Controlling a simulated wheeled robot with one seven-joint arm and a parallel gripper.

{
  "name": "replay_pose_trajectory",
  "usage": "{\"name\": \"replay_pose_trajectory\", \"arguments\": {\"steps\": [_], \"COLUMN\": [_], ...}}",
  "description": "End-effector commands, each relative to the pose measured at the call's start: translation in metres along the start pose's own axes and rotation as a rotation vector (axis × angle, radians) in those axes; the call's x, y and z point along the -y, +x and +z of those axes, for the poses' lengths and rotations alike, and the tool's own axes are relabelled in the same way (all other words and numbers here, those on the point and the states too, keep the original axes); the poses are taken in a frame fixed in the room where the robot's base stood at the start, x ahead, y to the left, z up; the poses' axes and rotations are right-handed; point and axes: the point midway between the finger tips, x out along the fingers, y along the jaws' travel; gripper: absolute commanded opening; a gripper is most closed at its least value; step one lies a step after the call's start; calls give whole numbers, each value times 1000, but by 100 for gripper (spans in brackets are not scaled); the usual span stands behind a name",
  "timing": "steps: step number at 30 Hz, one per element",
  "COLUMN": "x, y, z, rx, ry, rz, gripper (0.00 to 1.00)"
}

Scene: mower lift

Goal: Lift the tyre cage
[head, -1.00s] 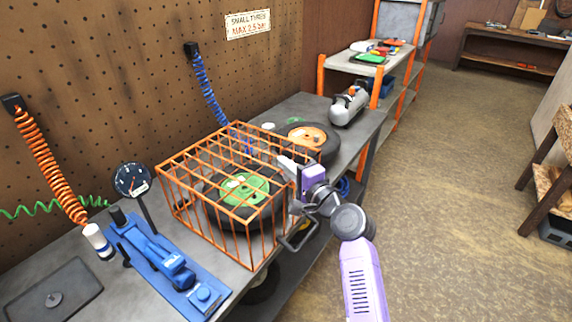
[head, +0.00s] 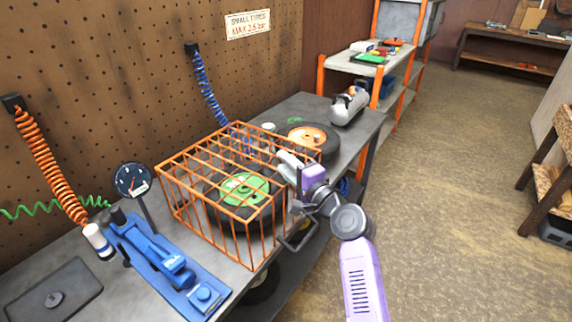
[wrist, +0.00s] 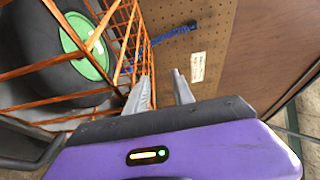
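The tyre cage (head: 190,150) is an orange wire cage on the grey workbench, standing over a black tyre with a green hub (head: 246,190). Its bars also show at the left of the wrist view (wrist: 122,22). A dark grey handle (head: 300,236) sticks out low on the cage's right side. My gripper (head: 283,160) is at the cage's upper right edge. In the wrist view my gripper (wrist: 163,82) has its two grey fingers apart with nothing seen between them. The left finger is close to the bars; I cannot tell whether it touches.
A tyre with an orange hub (head: 308,136) lies behind the cage. A silver tank (head: 348,106) stands at the bench's far end. A blue foot pump (head: 170,265) with a gauge (head: 132,180) is at the front left.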

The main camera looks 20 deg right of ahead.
Motion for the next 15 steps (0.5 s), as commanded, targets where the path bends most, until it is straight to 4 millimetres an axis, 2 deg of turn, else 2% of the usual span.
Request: {"name": "replay_pose_trajectory", "arguments": {"steps": [10,15], "x": [0,-2], "y": [-2,-19], "z": [0,0], "rx": [0,0], "ry": [0,-2], "rz": [0,1], "gripper": [35,35]}}
